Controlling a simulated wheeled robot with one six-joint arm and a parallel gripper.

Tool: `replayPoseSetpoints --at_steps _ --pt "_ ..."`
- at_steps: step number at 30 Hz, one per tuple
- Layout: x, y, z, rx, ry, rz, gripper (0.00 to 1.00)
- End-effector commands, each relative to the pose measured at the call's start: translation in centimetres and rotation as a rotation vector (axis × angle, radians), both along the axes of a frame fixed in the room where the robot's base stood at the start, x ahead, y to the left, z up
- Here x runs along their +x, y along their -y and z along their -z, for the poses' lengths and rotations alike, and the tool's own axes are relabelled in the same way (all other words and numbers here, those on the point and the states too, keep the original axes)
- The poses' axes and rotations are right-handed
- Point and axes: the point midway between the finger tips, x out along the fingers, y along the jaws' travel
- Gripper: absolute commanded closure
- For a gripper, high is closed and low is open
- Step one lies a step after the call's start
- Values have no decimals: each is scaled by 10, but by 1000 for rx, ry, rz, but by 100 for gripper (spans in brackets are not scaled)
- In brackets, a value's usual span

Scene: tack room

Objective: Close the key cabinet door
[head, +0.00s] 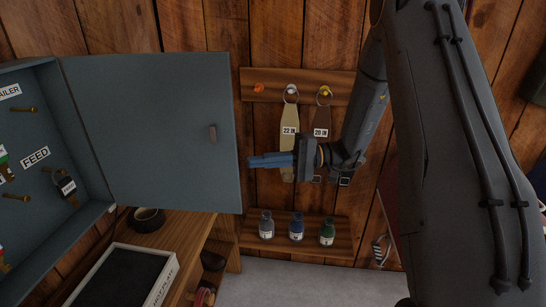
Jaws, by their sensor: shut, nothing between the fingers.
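The key cabinet (88,228) is a blue-grey box on the wall at the left edge. Its left part is cut off by the frame. Inside the cabinet are brass hooks, a "FEED" label (36,157) and a tagged key (67,188). My gripper (252,162) is shut and empty. It points left, with its blue fingertips just right of the door's free edge in the picture. I cannot tell the gap in depth between them.
Behind my gripper, a wooden rail (258,74) holds hanging straps with "22 IN" and "20 IN" tags. Several small bottles stand on a low shelf (330,246).

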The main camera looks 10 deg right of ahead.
Motion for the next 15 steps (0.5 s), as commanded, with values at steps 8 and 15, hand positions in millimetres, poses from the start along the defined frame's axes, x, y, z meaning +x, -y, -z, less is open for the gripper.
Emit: replayPoseSetpoints --at_steps 8,15 --pt "-11 -45 -3 -1 -4 -1 100" --pt "-34 -51 -1 -2 -2 -1 100"
